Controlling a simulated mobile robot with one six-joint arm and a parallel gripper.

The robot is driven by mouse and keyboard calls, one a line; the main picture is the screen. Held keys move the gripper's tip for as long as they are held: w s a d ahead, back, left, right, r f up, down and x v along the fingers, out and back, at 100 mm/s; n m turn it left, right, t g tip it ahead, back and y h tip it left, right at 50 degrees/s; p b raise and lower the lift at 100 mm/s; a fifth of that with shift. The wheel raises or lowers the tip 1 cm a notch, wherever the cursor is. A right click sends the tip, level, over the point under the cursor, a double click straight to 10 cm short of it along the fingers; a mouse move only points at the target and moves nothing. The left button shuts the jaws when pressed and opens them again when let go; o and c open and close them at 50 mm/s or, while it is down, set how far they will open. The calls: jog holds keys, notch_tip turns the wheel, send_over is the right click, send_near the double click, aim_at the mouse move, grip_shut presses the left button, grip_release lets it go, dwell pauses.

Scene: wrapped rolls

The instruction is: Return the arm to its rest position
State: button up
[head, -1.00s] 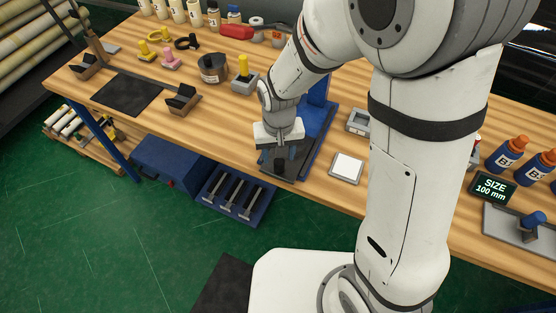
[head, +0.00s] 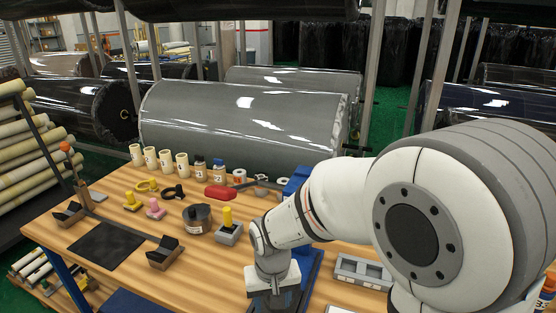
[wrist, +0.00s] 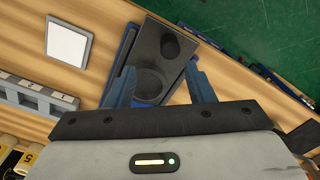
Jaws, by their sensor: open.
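My gripper (wrist: 162,88) is open, with its two blue fingers spread apart in the wrist view. Nothing shows between the fingers. It points down over a dark plate with a round recess (wrist: 160,45), part of a blue-edged stand on the bench. In the head view my white arm reaches from the right, and the gripper's body (head: 272,283) hangs above the bench's front part. The fingertips are hard to make out there.
The wooden bench (head: 205,262) holds a dark round tin (head: 197,218), a grey block with a yellow knob (head: 228,232), a black mat (head: 106,246) and a grey compartment tray (head: 362,270). Several small bottles stand behind. Large wrapped rolls (head: 240,118) lie on racks beyond.

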jog(key=s+d+r+m+t, duration=0.1)
jog(key=s+d+r, duration=0.3)
jog(key=d+r, duration=0.2)
jog(key=s+d+r+m+t, duration=0.1)
jog(key=s+d+r, duration=0.4)
jog(key=d, duration=0.6)
jog(key=shift+s+r+m+t, duration=0.15)
jog(key=shift+r+m+t, duration=0.15)
jog(key=shift+r+t, duration=0.45)
jog(key=shift+r, duration=0.1)
